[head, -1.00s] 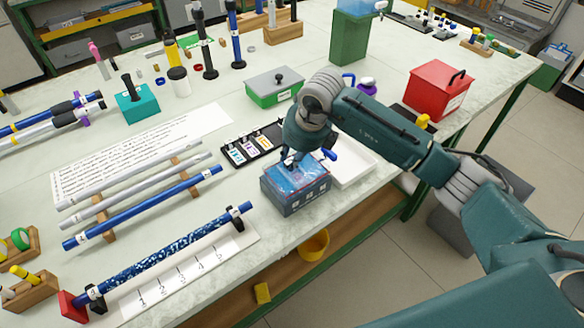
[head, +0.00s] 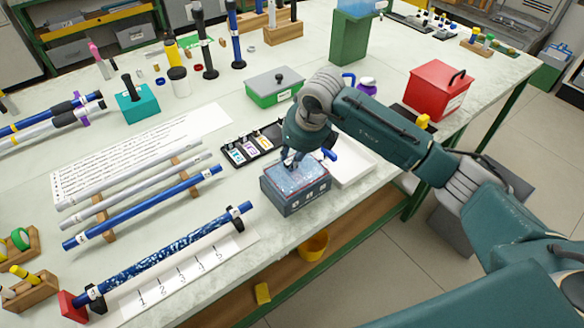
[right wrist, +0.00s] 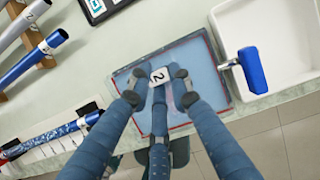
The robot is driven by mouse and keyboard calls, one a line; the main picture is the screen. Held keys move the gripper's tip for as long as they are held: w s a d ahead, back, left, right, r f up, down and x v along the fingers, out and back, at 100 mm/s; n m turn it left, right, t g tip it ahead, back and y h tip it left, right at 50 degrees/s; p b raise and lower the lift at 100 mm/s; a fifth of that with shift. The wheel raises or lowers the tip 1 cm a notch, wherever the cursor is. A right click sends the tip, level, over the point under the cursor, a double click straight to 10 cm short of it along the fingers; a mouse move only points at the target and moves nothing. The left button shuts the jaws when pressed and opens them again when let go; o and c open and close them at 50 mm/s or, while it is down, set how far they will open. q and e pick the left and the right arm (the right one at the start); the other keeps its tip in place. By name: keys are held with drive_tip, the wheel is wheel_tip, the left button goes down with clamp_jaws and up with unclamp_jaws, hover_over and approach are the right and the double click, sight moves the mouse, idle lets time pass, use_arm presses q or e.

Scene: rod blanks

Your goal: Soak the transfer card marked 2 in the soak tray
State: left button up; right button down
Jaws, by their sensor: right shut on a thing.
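The soak tray (head: 297,204) is a grey box with pale blue liquid at the table's front edge. It also shows in the right wrist view (right wrist: 122,112). My right gripper (right wrist: 158,84) points down over it, its fingers on either side of the transfer card marked 2 (right wrist: 161,76). The gripper is shut on this card, whose white end with the 2 faces the wrist camera. A pinkish strip shows beside it. The card is at the liquid, but how deep I cannot tell. In the head view, the fingers (head: 291,161) mostly hide it. My left gripper is not in view.
A black card rack (head: 229,160) with several coloured cards stands behind the soak tray. A white tray (head: 352,172) with a blue-handled tool (right wrist: 251,70) lies right of it. A marbled blue rod (head: 165,254) rests on a stand at front left.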

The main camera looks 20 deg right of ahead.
drive_tip(key=shift+r+p, duration=1.7)
drive_tip(key=shift+r, duration=1.8)
wheel_tip(320, 180, up, 4)
drive_tip(key=shift+p, duration=1)
